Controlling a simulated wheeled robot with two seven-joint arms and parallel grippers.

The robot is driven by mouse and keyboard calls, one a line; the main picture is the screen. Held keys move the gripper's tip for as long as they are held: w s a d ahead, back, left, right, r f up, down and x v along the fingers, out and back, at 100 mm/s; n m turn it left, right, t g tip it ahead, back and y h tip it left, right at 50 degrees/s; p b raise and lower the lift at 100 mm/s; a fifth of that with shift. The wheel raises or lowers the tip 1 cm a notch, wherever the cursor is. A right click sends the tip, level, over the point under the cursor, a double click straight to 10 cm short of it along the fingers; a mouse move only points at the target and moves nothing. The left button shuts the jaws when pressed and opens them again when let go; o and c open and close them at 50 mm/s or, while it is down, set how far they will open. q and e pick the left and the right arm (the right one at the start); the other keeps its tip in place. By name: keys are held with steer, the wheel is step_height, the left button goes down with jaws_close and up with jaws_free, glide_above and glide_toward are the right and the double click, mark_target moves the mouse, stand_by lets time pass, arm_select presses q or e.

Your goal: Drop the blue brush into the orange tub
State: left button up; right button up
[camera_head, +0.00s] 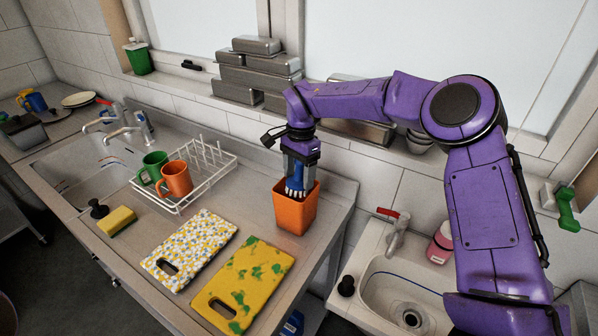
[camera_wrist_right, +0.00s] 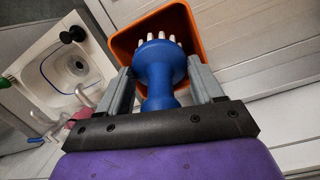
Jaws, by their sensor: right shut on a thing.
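The blue brush (camera_head: 294,186) has pale bristles that point down. It is held by my right gripper (camera_head: 297,168) at the mouth of the orange tub (camera_head: 296,214), which stands near the right end of the steel counter. In the right wrist view the blue brush (camera_wrist_right: 160,68) sits between the two grey fingers of my right gripper (camera_wrist_right: 160,85), with its bristles over the opening of the orange tub (camera_wrist_right: 122,48). I cannot tell how far the bristles reach below the rim. My left gripper is not in view.
A yellow-green board (camera_head: 262,268) and a patterned board (camera_head: 182,262) lie left of the tub. A wire rack (camera_head: 215,165) holds green (camera_head: 154,165) and orange (camera_head: 176,178) mugs. Metal pans (camera_head: 256,75) line the ledge behind. A small sink (camera_head: 385,290) is at the right.

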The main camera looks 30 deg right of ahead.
steer(key=shift+w+f, duration=0.25)
steer(key=shift+w, duration=0.15)
steer(key=o, duration=1.1)
steer(key=shift+c, duration=0.2)
steer(key=shift+s+r, duration=0.25)
steer(key=shift+s, duration=0.1)
steer(key=shift+w+r, duration=0.15)
steer(key=r, duration=0.3)
steer(key=r+b, duration=0.1)
steer(key=r, duration=0.2)
steer(key=d+r, duration=0.1)
steer(key=r, duration=0.3)
steer(key=shift+w, duration=0.35)
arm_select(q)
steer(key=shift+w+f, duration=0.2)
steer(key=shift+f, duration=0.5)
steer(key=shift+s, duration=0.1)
